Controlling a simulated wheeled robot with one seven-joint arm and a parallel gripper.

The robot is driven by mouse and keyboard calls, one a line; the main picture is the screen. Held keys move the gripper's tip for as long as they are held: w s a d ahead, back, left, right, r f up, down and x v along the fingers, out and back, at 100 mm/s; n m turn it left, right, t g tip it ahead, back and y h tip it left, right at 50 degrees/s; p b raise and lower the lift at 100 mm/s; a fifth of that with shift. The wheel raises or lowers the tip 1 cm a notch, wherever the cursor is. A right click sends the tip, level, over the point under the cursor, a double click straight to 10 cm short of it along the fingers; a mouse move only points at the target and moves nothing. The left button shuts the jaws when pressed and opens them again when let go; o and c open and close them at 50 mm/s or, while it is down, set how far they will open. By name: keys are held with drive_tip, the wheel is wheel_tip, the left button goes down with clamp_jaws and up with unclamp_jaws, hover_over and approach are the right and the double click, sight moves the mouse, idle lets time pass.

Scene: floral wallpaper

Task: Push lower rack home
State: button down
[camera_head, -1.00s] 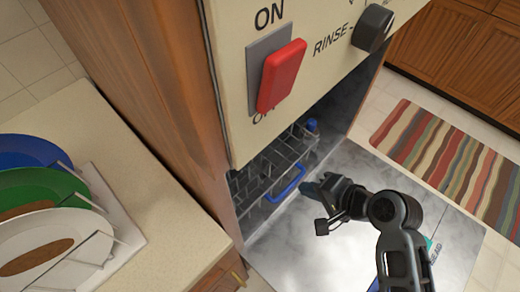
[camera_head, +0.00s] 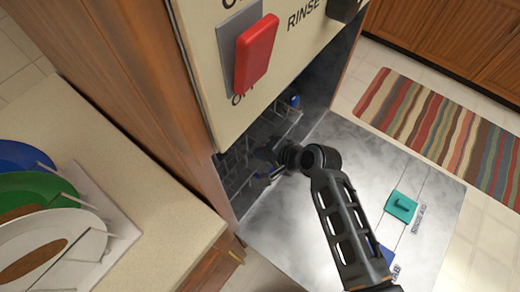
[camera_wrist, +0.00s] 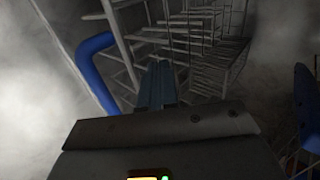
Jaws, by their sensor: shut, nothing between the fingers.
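The dishwasher's lower rack (camera_head: 238,172) is a grey wire basket, mostly inside the dark tub below the cream control panel. Its blue handle (camera_wrist: 90,70) shows at the left of the wrist view, and is mostly hidden behind my gripper in the head view. My gripper (camera_head: 266,154) is at the tub opening, at the front of the rack. In the wrist view its fingers (camera_wrist: 157,80) are together and empty, pointing at the rack wires beside the handle. I cannot tell whether they touch the wires.
The dishwasher door (camera_head: 355,155) lies open and flat, with a teal dispenser cover (camera_head: 401,206). The control panel with its red switch (camera_head: 255,53) overhangs the opening. A wooden cabinet side and a counter (camera_head: 150,190) with plates in a holder stand at left. A striped rug (camera_head: 440,125) lies at right.

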sight(241, 143)
drive_tip(key=shift+w+a, duration=0.2)
drive_tip(key=shift+a, duration=0.05)
drive_tip(key=shift+a, duration=0.1)
drive_tip(key=w+a, duration=0.1)
drive_tip(key=w+a+b, duration=0.1)
drive_tip(key=a, duration=0.1)
drive_tip(key=shift+w+a, duration=0.2)
drive_tip(key=shift+w, duration=0.15)
